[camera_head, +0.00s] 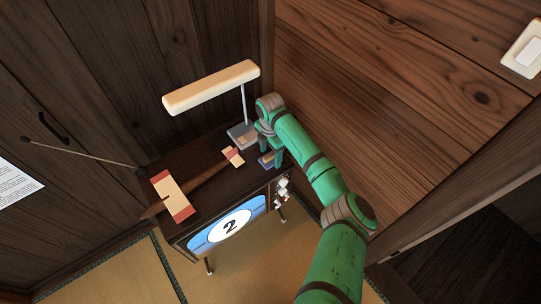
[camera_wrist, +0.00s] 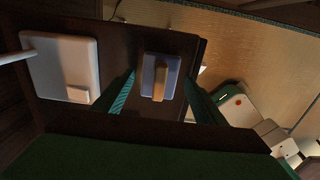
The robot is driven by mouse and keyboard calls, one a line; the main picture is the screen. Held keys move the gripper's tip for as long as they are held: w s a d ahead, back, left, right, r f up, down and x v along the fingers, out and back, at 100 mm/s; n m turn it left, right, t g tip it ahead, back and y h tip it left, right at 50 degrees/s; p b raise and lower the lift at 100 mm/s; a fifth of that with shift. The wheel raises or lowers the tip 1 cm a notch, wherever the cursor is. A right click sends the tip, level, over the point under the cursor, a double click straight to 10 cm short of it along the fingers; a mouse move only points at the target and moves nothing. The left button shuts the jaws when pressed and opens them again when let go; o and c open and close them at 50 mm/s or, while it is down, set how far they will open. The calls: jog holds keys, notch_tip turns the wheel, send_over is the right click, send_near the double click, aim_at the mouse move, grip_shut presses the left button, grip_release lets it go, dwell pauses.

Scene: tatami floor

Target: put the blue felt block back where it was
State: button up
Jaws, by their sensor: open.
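The blue felt block (camera_head: 265,160) lies on the dark table (camera_head: 205,211), close to its right end and in front of the lamp base. In the wrist view the block (camera_wrist: 147,73) shows from above as a blue rectangle with a tan wooden bar along its top. My gripper (camera_head: 271,154) is over the block, pointing down. In the wrist view its two teal fingers (camera_wrist: 159,82) are apart, one on each side of the block, with a gap showing on both sides. It holds nothing. The head view hides part of the block behind the fingers.
A lamp with a long cream shade (camera_head: 211,87) stands close by; its pale base (camera_wrist: 60,62) is left of the fingers in the wrist view. A wooden piece with red and cream parts (camera_head: 172,194) lies across the table. Wooden walls stand behind and to the right.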

aim_at(270, 155)
notch_tip(270, 155, up, 11)
dwell(0.4)
jog(key=shift+f, duration=0.1)
dwell(0.3)
